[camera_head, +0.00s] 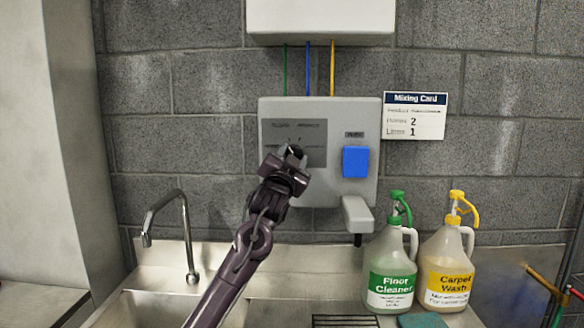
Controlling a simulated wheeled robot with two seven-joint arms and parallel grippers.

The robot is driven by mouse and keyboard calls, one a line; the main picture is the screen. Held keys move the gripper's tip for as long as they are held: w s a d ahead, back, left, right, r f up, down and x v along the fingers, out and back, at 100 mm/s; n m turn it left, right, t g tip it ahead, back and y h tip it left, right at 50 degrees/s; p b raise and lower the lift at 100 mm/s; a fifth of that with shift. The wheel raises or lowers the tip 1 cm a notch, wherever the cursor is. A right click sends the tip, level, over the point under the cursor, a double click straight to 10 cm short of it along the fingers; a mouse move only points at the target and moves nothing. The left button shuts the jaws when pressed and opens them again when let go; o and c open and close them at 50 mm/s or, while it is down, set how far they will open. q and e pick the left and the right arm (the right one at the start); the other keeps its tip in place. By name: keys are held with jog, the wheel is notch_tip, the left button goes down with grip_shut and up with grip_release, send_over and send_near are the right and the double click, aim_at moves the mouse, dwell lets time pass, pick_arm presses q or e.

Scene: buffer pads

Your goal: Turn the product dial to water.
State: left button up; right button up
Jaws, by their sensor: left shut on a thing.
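The grey dispenser (333,186) hangs on the block wall, with a dark label panel (315,133) on its left half. The product dial (294,150) is a small dark knob low on that panel, mostly hidden by my gripper. My left gripper (289,160) reaches up from below and is shut on the dial. The labels around the dial are too small to read, so I cannot tell where it points. A blue button (356,162) sits on the dispenser's right half. My right gripper is not in view.
A grey spout (357,216) juts out below the dispenser. Floor Cleaner (391,270) and Carpet Wash (447,268) jugs stand at the lower right. A curved faucet (187,225) rises at the left over the sink. A Mixing Card (414,116) hangs on the wall.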

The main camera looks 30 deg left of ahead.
pick_arm(q)
jog(key=shift+w+d+f+n+g+y+b, duration=0.1)
jog(key=shift+n+g+y+b, duration=0.2)
jog(key=shift+n+y, duration=0.85)
jog(key=shift+d+f+n+g+y+b, duration=0.15)
jog(key=shift+n+y+b, duration=0.2)
jog(key=shift+n, duration=1.5)
jog(key=shift+w+a+r+n+g+y+b, duration=0.1)
jog(key=shift+n+g+y+b, duration=0.15)
jog(key=shift+n+y, duration=0.9)
jog(key=shift+s+n+h, duration=0.1)
jog(key=shift+n+h, duration=0.15)
jog(key=shift+n, duration=0.5)
jog(key=o, duration=1)
jog(key=shift+c, duration=0.2)
jog(key=b+v, duration=0.2)
jog(key=v, duration=0.6)
jog(key=shift+b, duration=0.4)
